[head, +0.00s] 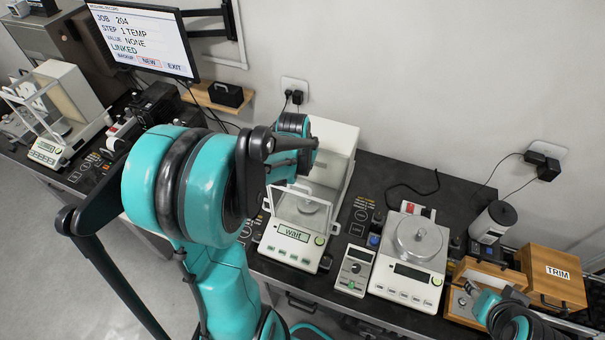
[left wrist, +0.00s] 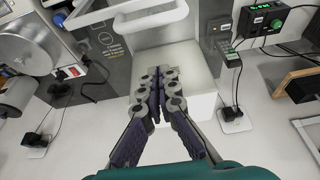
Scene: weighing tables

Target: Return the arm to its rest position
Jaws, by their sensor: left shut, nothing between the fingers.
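My left arm, teal with black bands, rises across the middle of the head view. Its wrist (head: 291,140) is above the analytical balance (head: 292,243), and the fingers are hidden there. In the left wrist view my left gripper (left wrist: 157,72) is shut and empty, its dark finger pads together. It appears in front of the balance's white rear housing (left wrist: 183,55); whether it touches cannot be told. The balance has a glass draft shield and its display reads "wait".
A top-pan scale (head: 409,270) and a handheld meter (head: 354,271) stand right of the balance. A wooden TRIM box (head: 553,280) is farther right. A monitor (head: 141,40) and a second balance (head: 50,142) are left. Cables run to wall sockets behind.

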